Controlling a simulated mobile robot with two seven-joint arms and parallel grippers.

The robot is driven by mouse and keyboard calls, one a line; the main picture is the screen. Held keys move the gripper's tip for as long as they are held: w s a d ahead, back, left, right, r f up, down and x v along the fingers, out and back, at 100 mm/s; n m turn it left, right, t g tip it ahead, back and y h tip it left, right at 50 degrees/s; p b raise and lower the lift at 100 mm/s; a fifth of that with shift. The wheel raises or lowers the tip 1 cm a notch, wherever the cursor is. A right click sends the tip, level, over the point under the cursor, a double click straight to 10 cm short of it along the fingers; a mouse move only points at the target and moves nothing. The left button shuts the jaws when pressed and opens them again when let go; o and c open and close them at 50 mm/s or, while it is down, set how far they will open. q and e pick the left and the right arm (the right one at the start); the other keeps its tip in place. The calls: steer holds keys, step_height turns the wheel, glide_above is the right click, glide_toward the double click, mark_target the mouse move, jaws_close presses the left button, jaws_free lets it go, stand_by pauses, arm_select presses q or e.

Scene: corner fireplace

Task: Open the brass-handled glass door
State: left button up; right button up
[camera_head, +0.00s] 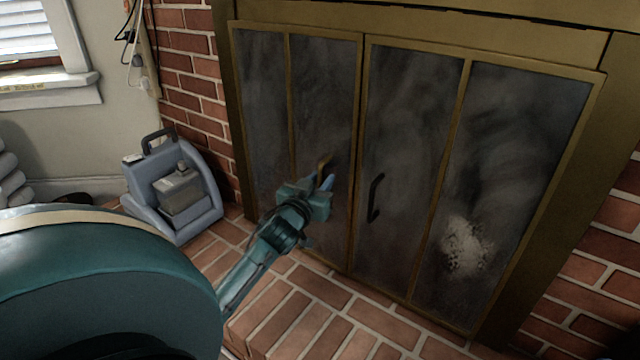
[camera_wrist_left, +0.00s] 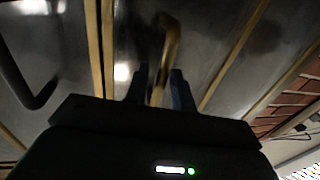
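The fireplace has two dark, smudged glass doors in brass frames, and both look shut. The left door (camera_head: 322,90) carries a brass handle (camera_head: 324,161), partly hidden by my left gripper (camera_head: 326,182). In the left wrist view the brass handle (camera_wrist_left: 170,42) runs down between the two fingertips of the left gripper (camera_wrist_left: 161,78), with narrow gaps showing beside it. The fingers are apart, and I see no clear grip on the handle. The right door (camera_head: 412,110) has a black handle (camera_head: 375,197). My right gripper is not in view.
A blue-grey case with a dark handle (camera_head: 172,190) stands left of the fireplace on the brick hearth (camera_head: 300,312). A brick wall (camera_head: 190,75) borders the doors. The hearth in front of the right door is clear.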

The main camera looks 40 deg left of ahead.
arm_select(q)
steer(key=shift+c, duration=0.3)
jaws_close()
steer(key=shift+s, duration=0.15)
